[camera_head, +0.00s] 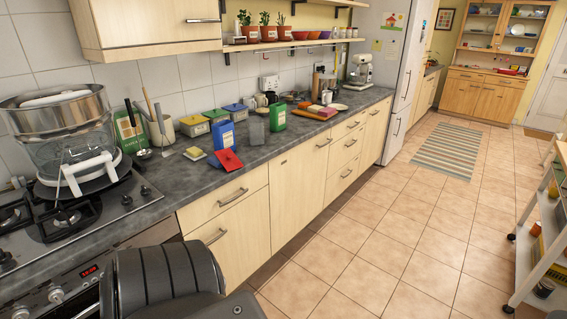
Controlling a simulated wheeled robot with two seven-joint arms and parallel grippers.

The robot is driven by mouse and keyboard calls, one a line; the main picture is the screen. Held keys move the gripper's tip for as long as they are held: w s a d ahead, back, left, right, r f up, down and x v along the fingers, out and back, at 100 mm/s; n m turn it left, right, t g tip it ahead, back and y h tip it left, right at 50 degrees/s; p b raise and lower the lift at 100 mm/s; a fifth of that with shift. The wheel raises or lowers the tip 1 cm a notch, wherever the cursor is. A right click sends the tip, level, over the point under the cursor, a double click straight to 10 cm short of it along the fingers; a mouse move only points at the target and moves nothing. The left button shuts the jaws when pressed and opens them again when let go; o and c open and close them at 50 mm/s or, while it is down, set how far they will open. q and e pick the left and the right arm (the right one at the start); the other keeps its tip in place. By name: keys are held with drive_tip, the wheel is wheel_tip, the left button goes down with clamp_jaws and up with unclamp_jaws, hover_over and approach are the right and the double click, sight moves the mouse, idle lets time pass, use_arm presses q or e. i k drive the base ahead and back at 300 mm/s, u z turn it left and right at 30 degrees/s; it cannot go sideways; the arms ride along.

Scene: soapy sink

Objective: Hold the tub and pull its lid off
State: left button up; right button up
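Several small tubs stand in a row on the dark counter (290,139) against the tiled wall. One has a yellow lid (194,119), one a green lid (215,112) and one a blue lid (235,106). I cannot tell which of them is the task's tub. Their lids look seated on top. A flat red piece (229,159) lies near the counter's front edge, and a small yellow-topped block (195,153) lies to its left. Neither of my grippers is in view.
A utensil pot (161,130) stands left. A large steel-rimmed clear vessel (68,125) sits on the hob. The tiled floor (365,235) is clear.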

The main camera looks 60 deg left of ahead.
sight(255, 125)
drive_tip(key=u, duration=0.5)
drive_tip(key=i, duration=2.35)
drive_tip(key=u, duration=0.5)
